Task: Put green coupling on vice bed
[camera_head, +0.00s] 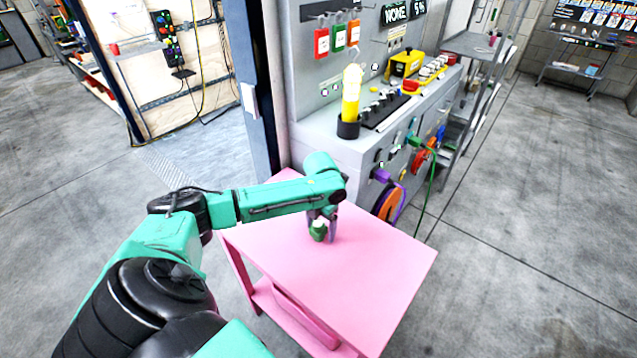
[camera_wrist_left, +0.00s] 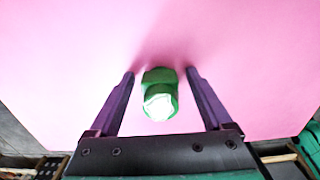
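In the left wrist view the green coupling (camera_wrist_left: 158,80) has a pale, bright end facing the camera. My left gripper (camera_head: 322,238) points down at the coupling from above. In the left wrist view its two purple fingers (camera_wrist_left: 160,72) are spread, one on each side of the coupling, with a gap on both sides. My right gripper is not in view. I cannot make out a vice bed in these frames.
Behind the table stands a grey workbench (camera_head: 345,160) with a yellow bottle (camera_head: 351,92) in a black holder, a yellow box (camera_head: 406,63) and hoses on its front. A dark door frame (camera_head: 250,95) rises at the left. Open concrete floor (camera_head: 530,220) lies to the right.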

